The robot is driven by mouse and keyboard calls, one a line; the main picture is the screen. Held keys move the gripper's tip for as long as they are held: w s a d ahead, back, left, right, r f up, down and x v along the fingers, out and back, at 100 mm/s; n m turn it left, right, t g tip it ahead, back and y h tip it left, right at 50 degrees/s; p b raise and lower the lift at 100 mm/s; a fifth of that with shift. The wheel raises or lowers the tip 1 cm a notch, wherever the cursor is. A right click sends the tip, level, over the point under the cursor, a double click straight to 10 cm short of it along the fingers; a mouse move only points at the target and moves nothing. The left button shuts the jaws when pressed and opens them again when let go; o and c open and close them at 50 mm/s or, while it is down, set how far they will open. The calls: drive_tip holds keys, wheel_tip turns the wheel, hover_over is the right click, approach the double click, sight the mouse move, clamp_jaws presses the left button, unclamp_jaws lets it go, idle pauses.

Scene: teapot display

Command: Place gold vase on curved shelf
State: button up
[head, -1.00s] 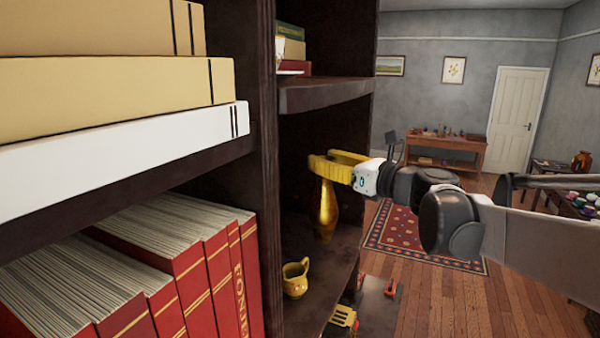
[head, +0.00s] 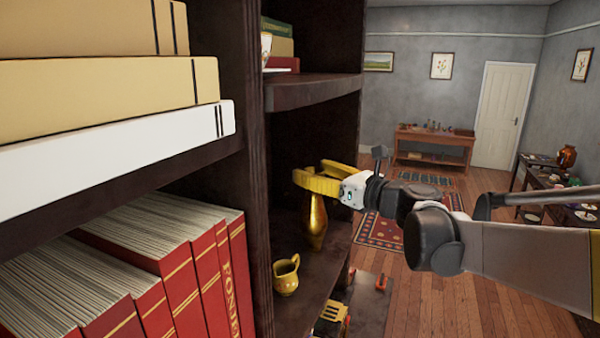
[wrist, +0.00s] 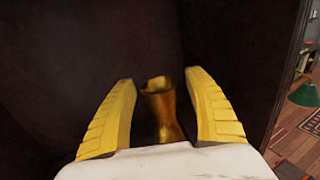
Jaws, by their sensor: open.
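The gold vase (head: 316,222) stands upright on the dark curved shelf (head: 300,255) in the head view. My gripper (head: 318,180) is at the level of the vase's upper part, its yellow fingers reaching into the shelf bay. In the wrist view the vase (wrist: 163,110) shows between the two open yellow fingers of my gripper (wrist: 162,112), with gaps on both sides. The fingers do not appear to touch it. The vase's top is hidden behind my gripper in the head view.
A small gold jug (head: 286,275) stands on the same shelf, nearer than the vase. An upper shelf (head: 315,92) lies above my gripper. A dark upright panel (head: 250,200) and red books (head: 190,285) are at left.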

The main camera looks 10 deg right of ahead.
drive_tip(key=shift+s+d+r, duration=0.1)
drive_tip(key=shift+r, duration=0.05)
drive_tip(key=b+v, duration=0.2)
drive_tip(key=v, duration=0.9)
drive_tip(key=shift+s+d, duration=0.25)
drive_tip(key=shift+s, duration=0.1)
